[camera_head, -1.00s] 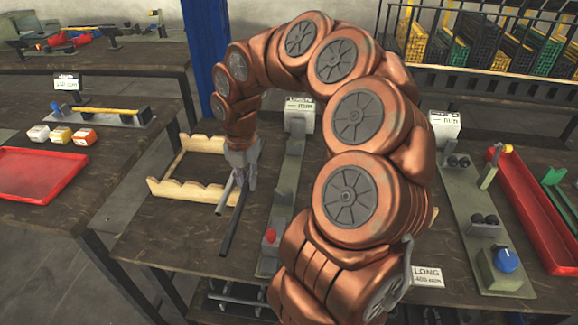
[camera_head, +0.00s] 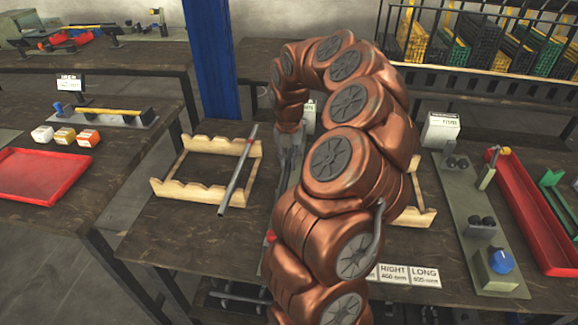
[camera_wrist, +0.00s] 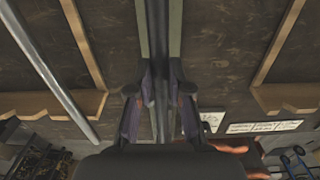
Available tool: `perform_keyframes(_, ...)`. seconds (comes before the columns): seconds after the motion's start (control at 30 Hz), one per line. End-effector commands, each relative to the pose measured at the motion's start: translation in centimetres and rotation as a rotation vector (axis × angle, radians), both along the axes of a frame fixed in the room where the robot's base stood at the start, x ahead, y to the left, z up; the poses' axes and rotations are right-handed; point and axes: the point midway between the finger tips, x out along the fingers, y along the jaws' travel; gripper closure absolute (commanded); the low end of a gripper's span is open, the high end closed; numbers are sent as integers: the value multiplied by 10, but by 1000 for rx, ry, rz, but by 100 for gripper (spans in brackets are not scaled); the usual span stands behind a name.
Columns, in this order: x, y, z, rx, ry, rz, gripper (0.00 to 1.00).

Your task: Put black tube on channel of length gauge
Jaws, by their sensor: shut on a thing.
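My gripper (camera_wrist: 160,98) is shut on the black tube (camera_wrist: 157,35), which runs lengthwise between its fingers in the wrist view. Behind the tube, the green-grey length gauge (camera_wrist: 175,28) shows as a strip along the same direction; I cannot tell whether the tube touches its channel. A red knob (camera_head: 270,238) shows beside the arm. A grey tube (camera_head: 238,170) lies across the wooden rack (camera_head: 185,190).
Label cards (camera_head: 408,275) stand at the table's front. Another wooden rack (camera_head: 418,216) is partly hidden right of my arm. Further right are a gauge plate with a blue knob (camera_head: 500,261) and a red tray (camera_head: 530,205). A separate table with another red tray (camera_head: 40,175) stands left.

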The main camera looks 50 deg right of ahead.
Motion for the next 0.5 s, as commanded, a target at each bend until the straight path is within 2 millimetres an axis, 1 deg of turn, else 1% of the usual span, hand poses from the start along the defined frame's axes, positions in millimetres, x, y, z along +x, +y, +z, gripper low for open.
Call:
perform_keyframes(0.1, -2, 1, -16, 5, 6, -1, 100)
perform_keyframes(0.2, -1, 0, -25, 4, 4, -2, 100)
perform_keyframes(0.5, -1, 0, -27, 2, 1, -2, 100)
